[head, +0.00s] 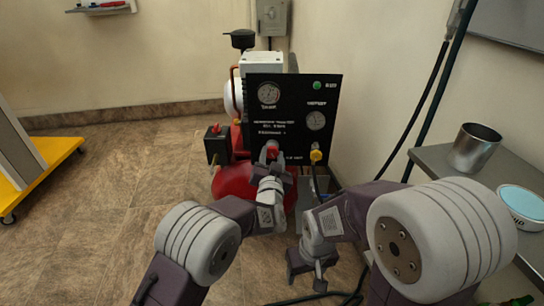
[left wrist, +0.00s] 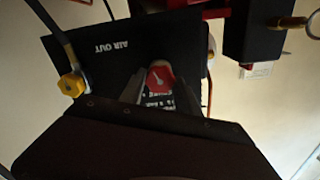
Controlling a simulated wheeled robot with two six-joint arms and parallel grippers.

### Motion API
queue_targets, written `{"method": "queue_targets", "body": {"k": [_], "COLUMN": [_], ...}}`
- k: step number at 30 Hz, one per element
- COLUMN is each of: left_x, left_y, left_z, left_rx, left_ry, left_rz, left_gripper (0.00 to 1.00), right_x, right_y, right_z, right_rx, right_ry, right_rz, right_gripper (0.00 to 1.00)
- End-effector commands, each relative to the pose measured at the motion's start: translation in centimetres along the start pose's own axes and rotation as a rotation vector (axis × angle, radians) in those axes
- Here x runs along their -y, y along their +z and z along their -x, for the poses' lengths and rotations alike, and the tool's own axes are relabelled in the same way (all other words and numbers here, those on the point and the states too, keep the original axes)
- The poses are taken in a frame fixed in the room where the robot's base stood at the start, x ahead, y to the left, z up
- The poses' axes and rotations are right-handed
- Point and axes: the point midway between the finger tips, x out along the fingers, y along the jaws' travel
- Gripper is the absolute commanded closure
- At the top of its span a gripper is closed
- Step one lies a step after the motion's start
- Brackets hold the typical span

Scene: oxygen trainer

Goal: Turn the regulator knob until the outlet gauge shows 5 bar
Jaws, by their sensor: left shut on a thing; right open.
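The black panel (head: 290,88) carries a left gauge (head: 268,94) and a right gauge (head: 316,120), apparently the outlet one. Both needles are too small to read. The red regulator knob (head: 272,147) sits low on the panel; in the left wrist view the knob (left wrist: 159,78) shows a white pointer mark. My left gripper (head: 272,155) is shut on the knob, one finger on each side. My right gripper (head: 313,279) is open and empty, low in front of the panel and apart from it.
A yellow valve (head: 316,155) with a hose is right of the knob. A red tank (head: 232,180) is below, and a black box with a red button (head: 216,143) is left. A metal cup (head: 474,148) and a bowl (head: 522,207) stand on the right table.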

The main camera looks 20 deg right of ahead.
Motion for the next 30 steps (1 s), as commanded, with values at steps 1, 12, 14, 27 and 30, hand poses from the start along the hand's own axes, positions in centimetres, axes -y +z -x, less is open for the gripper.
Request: {"method": "queue_targets", "body": {"k": [1,12,14,27,30], "left_x": [0.0,-0.1,-0.1,-0.1,-0.3], "left_y": [0.0,0.0,0.0,0.1,0.5], "left_z": [0.0,0.0,0.0,0.2,1.1], "left_rx": [0.0,0.0,0.0,-0.001,-0.003], "left_ry": [0.0,0.001,0.001,0.0,0.001], "left_rz": [-0.054,-0.176,-0.175,-0.173,-0.173], "left_gripper": [1.0,1.0,1.0,0.4,0.4], "right_x": [0.0,0.0,0.0,0.0,0.0], "right_y": [0.0,0.0,0.0,0.1,0.2], "right_z": [0.0,0.0,0.0,-0.6,-2.2], "right_rx": [0.0,0.0,0.0,0.0,0.0], "right_ry": [0.0,0.0,0.0,0.0,0.0], "right_rz": [0.0,0.0,0.0,0.0,0.0], "right_gripper": [0.4,0.4,0.4,0.4,0.4]}}
